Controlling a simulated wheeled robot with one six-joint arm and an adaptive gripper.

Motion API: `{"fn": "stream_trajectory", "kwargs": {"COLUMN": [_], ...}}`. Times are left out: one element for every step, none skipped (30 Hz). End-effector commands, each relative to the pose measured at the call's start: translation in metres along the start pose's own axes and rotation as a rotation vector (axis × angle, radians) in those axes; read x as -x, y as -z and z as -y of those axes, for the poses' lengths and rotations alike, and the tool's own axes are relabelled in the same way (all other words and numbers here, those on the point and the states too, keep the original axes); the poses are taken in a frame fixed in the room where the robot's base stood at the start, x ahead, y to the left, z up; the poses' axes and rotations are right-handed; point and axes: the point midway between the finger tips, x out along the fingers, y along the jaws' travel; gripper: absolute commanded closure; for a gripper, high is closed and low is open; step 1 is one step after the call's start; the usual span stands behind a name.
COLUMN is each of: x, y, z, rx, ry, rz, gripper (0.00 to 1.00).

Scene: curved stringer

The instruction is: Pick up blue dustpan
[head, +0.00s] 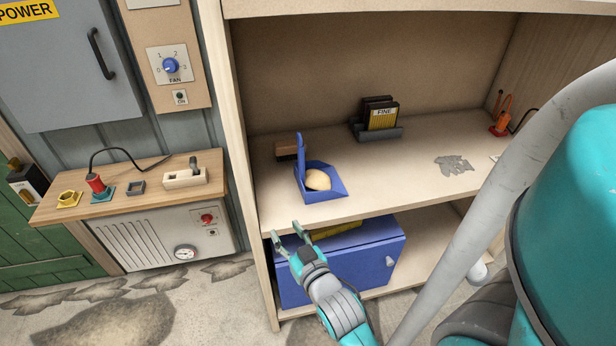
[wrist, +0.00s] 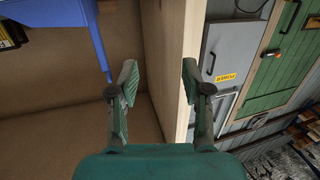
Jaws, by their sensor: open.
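The blue dustpan (head: 335,188) sits on the upper shelf near its front left edge, with its handle (head: 301,149) standing upright at the left. A round tan object (head: 318,180) lies in its pan. In the wrist view the dustpan (wrist: 50,11) shows only in part at the top left, its handle reaching down close to the left finger. My gripper (head: 288,233) is open and empty, in front of and below the shelf's front edge. In the wrist view my gripper (wrist: 159,75) has its fingers spread on either side of a wooden side panel in the background.
The shelf unit's left side panel (head: 234,130) stands close to my gripper. A brown block (head: 287,149) is behind the dustpan, and a dark holder (head: 378,132) with a "FINE" pack is farther back right. A blue box (head: 377,262) stands on the lower shelf.

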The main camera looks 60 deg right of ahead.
Motion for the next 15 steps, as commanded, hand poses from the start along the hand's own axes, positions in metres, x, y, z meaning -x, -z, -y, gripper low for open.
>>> {"fn": "stream_trajectory", "kwargs": {"x": [-0.018, -0.027, -0.038, -0.045, -0.052, -0.059, -0.065, -0.069, -0.074, -0.077, -0.08, -0.082, -0.084, -0.085, -0.088], "y": [0.014, 0.02, 0.029, 0.035, 0.041, 0.049, 0.054, 0.059, 0.065, 0.068, 0.071, 0.075, 0.077, 0.079, 0.081], "z": [-0.016, -0.025, -0.037, -0.046, -0.054, -0.065, -0.072, -0.079, -0.087, -0.093, -0.097, -0.102, -0.105, -0.107, -0.11], "rx": [-0.004, -0.006, -0.008, -0.01, -0.012, -0.014, -0.014, -0.015, -0.016, -0.017, -0.018, -0.019, -0.019, -0.02, -0.02], "ry": [-0.041, -0.062, -0.088, -0.108, -0.126, -0.149, -0.164, -0.178, -0.194, -0.205, -0.214, -0.223, -0.228, -0.233, -0.237], "rz": [-0.02, -0.025, -0.034, -0.039, -0.045, -0.05, -0.054, -0.057, -0.062, -0.064, -0.066, -0.069, -0.07, -0.071, -0.072], "gripper": [0.52, 0.52, 0.52, 0.52, 0.52, 0.52, 0.52, 0.52, 0.52, 0.52, 0.52, 0.52, 0.52, 0.52, 0.52]}}
